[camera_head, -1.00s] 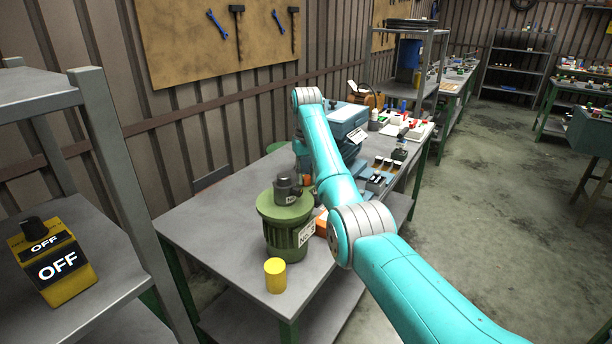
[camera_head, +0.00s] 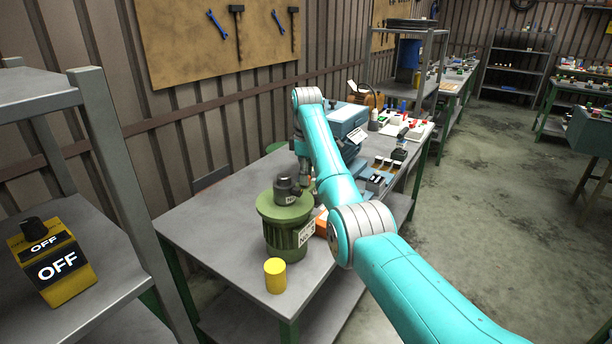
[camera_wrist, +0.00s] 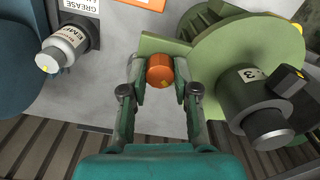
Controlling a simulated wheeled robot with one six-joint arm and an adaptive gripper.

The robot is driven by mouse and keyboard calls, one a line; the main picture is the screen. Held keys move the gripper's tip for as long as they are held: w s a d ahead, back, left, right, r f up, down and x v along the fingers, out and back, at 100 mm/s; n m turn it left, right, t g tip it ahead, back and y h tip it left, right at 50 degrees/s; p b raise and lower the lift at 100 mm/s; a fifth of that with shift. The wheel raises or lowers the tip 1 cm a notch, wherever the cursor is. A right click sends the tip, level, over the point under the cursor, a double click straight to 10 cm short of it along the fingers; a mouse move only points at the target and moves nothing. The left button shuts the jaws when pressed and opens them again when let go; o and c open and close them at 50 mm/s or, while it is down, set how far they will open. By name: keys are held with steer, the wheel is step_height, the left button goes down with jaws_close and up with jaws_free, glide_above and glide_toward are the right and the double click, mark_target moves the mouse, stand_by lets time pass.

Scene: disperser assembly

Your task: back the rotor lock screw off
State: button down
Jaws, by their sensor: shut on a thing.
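The rotor lock screw, an orange round knob with a yellow mark (camera_wrist: 160,68), shows in the middle of the wrist view. It sits at the edge of a pale green plate (camera_wrist: 200,62) beside a large green disc (camera_wrist: 258,48). My gripper (camera_wrist: 161,84) has one finger on each side of the knob and is shut on it. The knob's shank is hidden. In the head view my gripper is small beyond the green motor-like unit (camera_head: 285,228), and the screw cannot be made out clearly there.
In the wrist view a dark grey cylinder labelled 3 (camera_wrist: 250,97) stands close on the right, and a white-capped grease fitting (camera_wrist: 62,50) on the left. In the head view a yellow cylinder (camera_head: 275,277) stands near the front of the grey bench (camera_head: 215,250). An OFF switch box (camera_head: 55,262) is on the left shelf.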

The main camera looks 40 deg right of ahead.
steer(key=n, duration=0.4)
steer(key=shift+d+n, duration=0.1)
steer(key=shift+n, duration=0.3)
stand_by(0.4)
steer(key=c, duration=0.9)
jaws_free()
steer(key=shift+o, duration=0.2)
